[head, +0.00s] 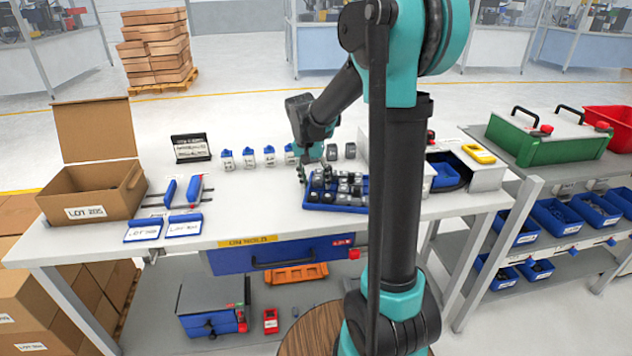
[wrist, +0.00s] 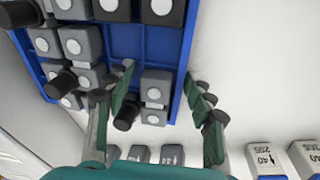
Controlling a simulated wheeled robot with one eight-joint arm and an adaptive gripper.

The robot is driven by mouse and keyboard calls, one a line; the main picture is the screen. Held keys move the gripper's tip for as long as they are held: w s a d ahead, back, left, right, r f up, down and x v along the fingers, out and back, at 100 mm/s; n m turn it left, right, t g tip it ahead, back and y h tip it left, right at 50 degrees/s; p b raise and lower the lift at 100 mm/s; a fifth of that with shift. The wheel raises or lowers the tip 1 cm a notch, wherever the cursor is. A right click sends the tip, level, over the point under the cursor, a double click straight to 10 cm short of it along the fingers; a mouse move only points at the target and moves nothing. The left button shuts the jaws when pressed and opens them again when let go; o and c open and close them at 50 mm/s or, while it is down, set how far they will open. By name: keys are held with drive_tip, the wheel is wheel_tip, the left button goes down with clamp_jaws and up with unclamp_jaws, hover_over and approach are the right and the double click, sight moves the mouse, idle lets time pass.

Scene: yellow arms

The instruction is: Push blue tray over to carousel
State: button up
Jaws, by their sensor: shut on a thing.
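The blue tray (head: 325,207) sits on the white workbench, just left of my arm column in the head view. Several grey and black parts lie in it. In the wrist view the tray (wrist: 125,42) shows some bare blue compartments. My gripper (head: 303,176) is at the tray's left end. In the wrist view my gripper (wrist: 160,82) has one green-padded finger inside the tray and the other outside its wall, with grey parts between. The actual contact is unclear. A dark round unit with a blue bin (head: 445,175), possibly the carousel, stands right of my column, partly hidden.
Several blue-and-white labelled pieces (head: 248,157) stand behind the tray to the left. An open cardboard box (head: 92,195) is at the bench's left end. A yellow piece (head: 479,153) lies on the white housing at right. Bare bench top lies left of the tray.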

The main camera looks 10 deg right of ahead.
drive_tip(key=shift+s+d+f, duration=0.1)
drive_tip(key=shift+d, duration=0.2)
drive_tip(key=shift+o, duration=0.6)
drive_tip(key=shift+d, duration=0.45)
drive_tip(key=o, duration=0.3)
drive_tip(key=shift+d, duration=0.35)
drive_tip(key=o, duration=1.7)
drive_tip(key=shift+d, duration=0.15)
drive_tip(key=shift+c, duration=0.2)
drive_tip(key=shift+a+r, duration=0.2)
drive_tip(key=shift+r, duration=0.1)
wheel_tip(320, 180, up, 11)
drive_tip(key=a, duration=0.1)
drive_tip(key=shift+a+r, duration=0.15)
drive_tip(key=shift+a, duration=0.25)
